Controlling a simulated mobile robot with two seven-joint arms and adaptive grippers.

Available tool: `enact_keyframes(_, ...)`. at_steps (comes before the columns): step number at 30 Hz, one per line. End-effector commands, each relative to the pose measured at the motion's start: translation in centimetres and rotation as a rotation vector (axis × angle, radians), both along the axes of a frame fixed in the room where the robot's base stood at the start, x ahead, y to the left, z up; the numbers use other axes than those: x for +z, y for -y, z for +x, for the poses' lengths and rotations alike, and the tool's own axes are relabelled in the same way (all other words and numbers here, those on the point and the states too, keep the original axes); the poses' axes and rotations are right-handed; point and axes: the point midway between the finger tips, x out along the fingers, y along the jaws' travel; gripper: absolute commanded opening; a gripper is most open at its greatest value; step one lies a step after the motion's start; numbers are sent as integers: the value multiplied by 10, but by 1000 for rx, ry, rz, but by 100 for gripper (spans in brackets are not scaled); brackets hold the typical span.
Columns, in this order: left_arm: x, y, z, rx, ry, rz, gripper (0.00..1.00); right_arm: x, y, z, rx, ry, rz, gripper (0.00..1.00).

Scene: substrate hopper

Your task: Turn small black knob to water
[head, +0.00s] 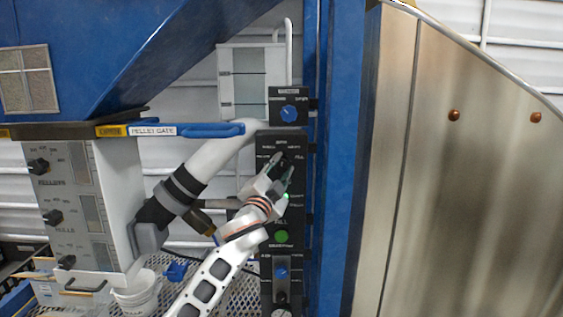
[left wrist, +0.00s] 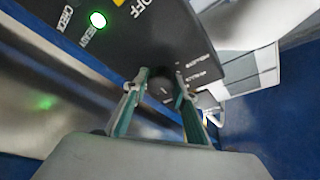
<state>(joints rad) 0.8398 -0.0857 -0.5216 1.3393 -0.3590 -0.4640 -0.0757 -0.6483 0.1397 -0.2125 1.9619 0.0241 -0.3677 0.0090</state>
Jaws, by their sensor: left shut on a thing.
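The tall black control panel (head: 268,222) stands left of a blue post, with small white labels. The small black knob is on its upper part, mostly hidden by my fingers in the head view. My left gripper (head: 283,165) reaches up from below with its green-edged fingers at the knob. In the left wrist view the two fingers (left wrist: 161,82) are around the dark knob (left wrist: 160,91), one on each side. The gripper is shut on it. The labels beside the knob are too small to read surely. My right gripper is not in view.
A blue knob (head: 288,113) sits on a small box above. A green button (head: 281,236) and another blue knob (head: 281,272) are lower on the panel. A green light (left wrist: 97,20) glows beside the knob. The blue post (head: 342,200) and a metal wall stand at right.

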Motion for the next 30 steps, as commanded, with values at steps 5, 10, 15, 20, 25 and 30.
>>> enact_keyframes(5,5,-1,0,0,-3,107,5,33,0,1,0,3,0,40)
enact_keyframes(10,3,-1,0,0,-2,225,5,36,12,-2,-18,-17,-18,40)
enact_keyframes(15,1,-1,0,1,1,357,5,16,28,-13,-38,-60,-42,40)
enact_keyframes(20,0,0,0,1,1,465,5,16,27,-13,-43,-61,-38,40)
enact_keyframes(25,0,0,0,0,0,546,5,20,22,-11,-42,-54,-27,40)
enact_keyframes(30,-1,0,0,0,-1,594,5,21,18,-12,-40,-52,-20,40)
